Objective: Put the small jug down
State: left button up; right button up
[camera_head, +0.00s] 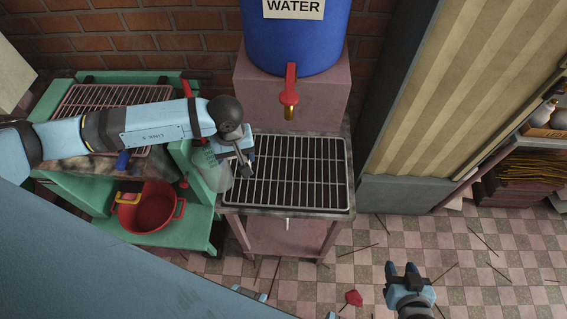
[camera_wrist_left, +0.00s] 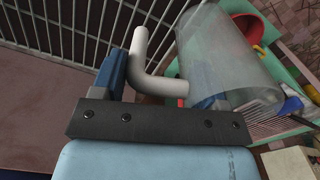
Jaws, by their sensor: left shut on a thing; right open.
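The small jug (camera_head: 212,172) is clear and see-through. In the head view it hangs at the left edge of the wire rack (camera_head: 300,208), beside the green bench. My left gripper (camera_head: 240,158) is shut on its grey handle. In the left wrist view, the handle (camera_wrist_left: 144,52) lies between the blue fingers, and the clear jug body (camera_wrist_left: 222,55) is to the right. I cannot tell how high the jug is above the rack. My right gripper (camera_head: 405,272) is open and empty above the tiled floor.
A blue water barrel (camera_head: 297,40) with a red tap (camera_head: 291,85) stands behind the rack. The green bench (camera_head: 200,228) at left holds a red basin (camera_head: 158,212) and another rack (camera_head: 110,97). The wire rack is bare.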

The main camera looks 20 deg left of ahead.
pick_arm(q)
jog(key=s+a+n+b, duration=0.15)
jog(key=a+n, duration=0.45)
jog(key=n, duration=0.8)
jog(key=a+n+b, duration=0.2)
jog(key=a+n, duration=0.5)
jog(key=n, duration=0.7)
jog(key=w+d+f+p, duration=0.2)
jog(key=w+d+p, duration=0.4)
jog(key=w+d, duration=0.4)
jog(key=d, duration=0.4)
jog(key=shift+w+d+f, duration=0.25)
jog(key=shift+d+f, duration=0.05)
jog(key=shift+f, duration=0.1)
